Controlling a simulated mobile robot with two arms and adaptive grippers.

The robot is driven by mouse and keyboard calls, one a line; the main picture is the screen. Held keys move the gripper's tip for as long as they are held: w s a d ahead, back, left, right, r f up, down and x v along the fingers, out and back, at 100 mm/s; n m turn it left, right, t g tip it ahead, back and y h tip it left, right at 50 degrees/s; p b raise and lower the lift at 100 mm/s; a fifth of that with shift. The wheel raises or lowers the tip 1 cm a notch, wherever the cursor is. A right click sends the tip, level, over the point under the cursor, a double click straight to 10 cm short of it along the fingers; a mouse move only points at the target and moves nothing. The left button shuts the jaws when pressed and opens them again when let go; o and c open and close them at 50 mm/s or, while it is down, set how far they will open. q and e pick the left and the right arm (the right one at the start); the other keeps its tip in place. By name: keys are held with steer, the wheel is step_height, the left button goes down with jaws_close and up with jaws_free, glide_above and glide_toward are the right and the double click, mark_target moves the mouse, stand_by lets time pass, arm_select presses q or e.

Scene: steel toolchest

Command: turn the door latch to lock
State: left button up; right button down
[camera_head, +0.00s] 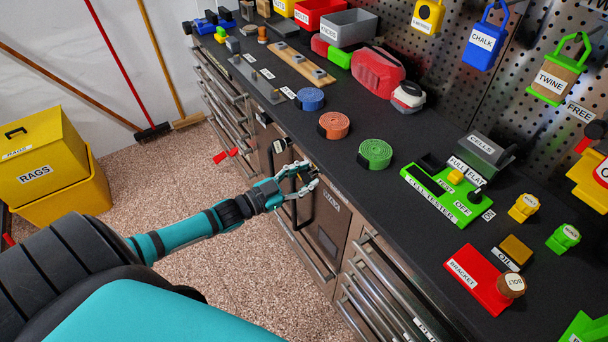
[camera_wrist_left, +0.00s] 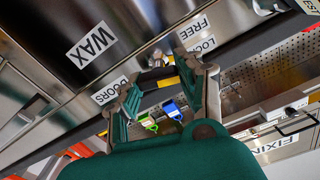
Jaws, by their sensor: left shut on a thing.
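My left gripper (camera_head: 298,181) is at the front edge of the toolchest, near the top of the door labelled WAX (camera_head: 331,219). In the left wrist view the gripper (camera_wrist_left: 153,88) is closed around the door latch (camera_wrist_left: 158,77), a small dark handle with a yellow part, lying between the fingers. The fingers cover part of it, so its exact angle is hard to tell. Labels LOCK (camera_wrist_left: 202,46), FREE (camera_wrist_left: 193,27) and DOORS (camera_wrist_left: 110,90) sit around the latch. My right gripper is in neither view.
The dark worktop (camera_head: 340,165) holds blue, orange and green rolls (camera_head: 375,154), a green cell tester (camera_head: 440,195) and a red bracket board (camera_head: 475,277). Drawers (camera_head: 375,295) lie right of the door. Yellow rag bins (camera_head: 75,195) stand at the left, with open floor between.

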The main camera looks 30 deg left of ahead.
arm_select(q)
steer(key=shift+m, duration=0.9)
steer(key=o, duration=1.2)
steer(key=shift+s, duration=0.1)
steer(key=v, duration=1.1)
steer(key=shift+s+a+f, duration=0.1)
steer(key=shift+s+a, duration=0.1)
steer(key=shift+s, duration=0.15)
steer(key=shift+f, duration=0.1)
